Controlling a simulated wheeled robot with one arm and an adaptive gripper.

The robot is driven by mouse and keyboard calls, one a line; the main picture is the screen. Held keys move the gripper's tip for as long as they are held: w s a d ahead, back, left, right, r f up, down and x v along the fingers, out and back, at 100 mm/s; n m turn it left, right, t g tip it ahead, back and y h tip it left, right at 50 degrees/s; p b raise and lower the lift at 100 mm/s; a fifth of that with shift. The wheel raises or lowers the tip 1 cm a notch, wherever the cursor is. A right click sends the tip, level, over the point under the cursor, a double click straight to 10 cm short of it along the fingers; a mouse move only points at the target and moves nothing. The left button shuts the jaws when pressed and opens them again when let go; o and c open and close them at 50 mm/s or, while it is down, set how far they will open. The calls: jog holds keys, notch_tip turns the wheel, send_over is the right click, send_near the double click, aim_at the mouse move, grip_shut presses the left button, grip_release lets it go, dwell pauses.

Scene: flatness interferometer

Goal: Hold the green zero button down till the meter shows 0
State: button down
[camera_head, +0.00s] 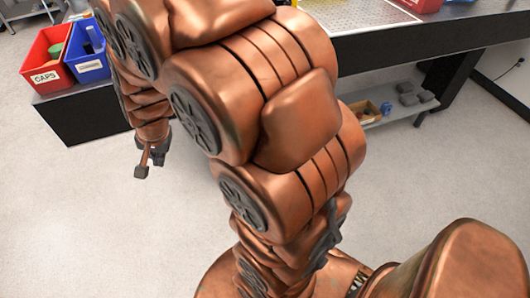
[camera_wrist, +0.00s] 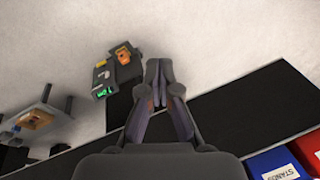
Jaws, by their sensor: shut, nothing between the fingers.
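My gripper (camera_wrist: 158,72) is shut and empty in the wrist view, its fingertips together over pale floor. In the head view my gripper (camera_head: 158,157) hangs low at the left, in front of the bench and below its top. A dark grey unit (camera_wrist: 103,75) with an orange part and a bright green patch shows just left of the fingertips in the wrist view, apart from them. I cannot tell whether the green patch is the zero button or a display. No meter reading is legible. My arm hides much of the bench in the head view.
The black bench (camera_head: 370,47) runs across the back. A red bin (camera_head: 47,62) marked CAPS and a blue bin (camera_head: 87,58) stand at its left end. A low shelf (camera_head: 400,112) holds a cardboard box and grey pieces. The floor (camera_head: 90,215) in front is clear.

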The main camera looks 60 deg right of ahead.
jog(key=w+d+f+m+t+h+b, duration=0.2)
jog(key=w+d+f+m+b, duration=0.35)
jog(key=w+d+f, duration=0.4)
jog(key=w+d+f+m+t+h+b, duration=0.3)
jog(key=w+d+f+m, duration=0.35)
jog(key=d+f, duration=0.5)
jog(key=s+d+f+m+g+h+b, duration=0.2)
jog(key=d+f+m+h+b, duration=0.5)
jog(key=d+f, duration=0.9)
jog(key=s+d+f+m+g+h+b, duration=0.1)
jog(key=s+d+f+m+h+b, duration=0.2)
jog(key=s+d+f+m+b, duration=0.2)
jog(key=s+d+f+m+g+h+b, duration=0.1)
jog(key=s+d+f+m+h+b, duration=0.2)
jog(key=s+f, duration=0.9)
jog(key=d+m+b, duration=0.3)
jog(key=m, duration=0.1)
jog(key=shift+s+d+g+h, duration=0.2)
jog(key=shift+s+g+h, duration=0.1)
jog(key=shift+s, duration=0.1)
jog(key=shift+f, duration=0.15)
